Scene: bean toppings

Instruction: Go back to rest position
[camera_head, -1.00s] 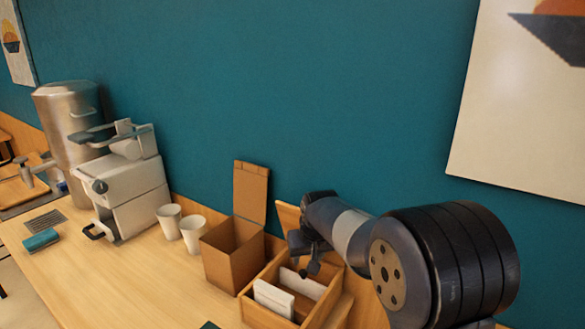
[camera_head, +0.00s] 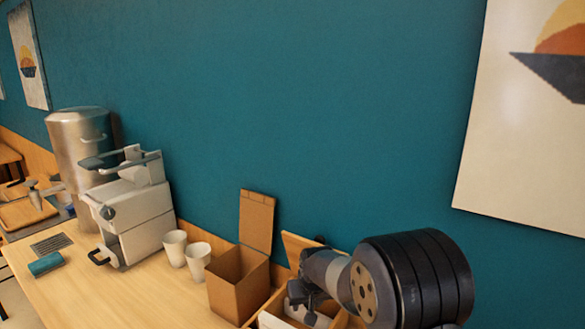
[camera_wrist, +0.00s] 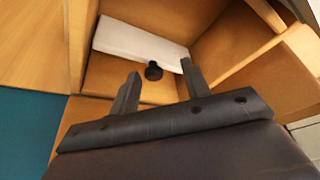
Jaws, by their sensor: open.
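My gripper (camera_head: 310,306) is low over the wooden compartment box (camera_head: 268,303) at the bottom right of the head view. In the wrist view my gripper (camera_wrist: 161,70) has its two dark fingers spread apart, pointing into a wooden compartment. A white flat item (camera_wrist: 135,42) lies in that compartment beyond the fingertips. A small dark round thing (camera_wrist: 153,72) shows between the fingertips; I cannot tell what it is. Nothing is visibly held. My arm hides part of the box in the head view.
An open cardboard box (camera_head: 238,285) stands left of the wooden box. Two white cups (camera_head: 197,262), a white machine (camera_head: 135,215) and a metal urn (camera_head: 80,150) stand further left. A teal cloth-like item (camera_head: 45,264) lies on the counter (camera_head: 120,300). The front left counter is clear.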

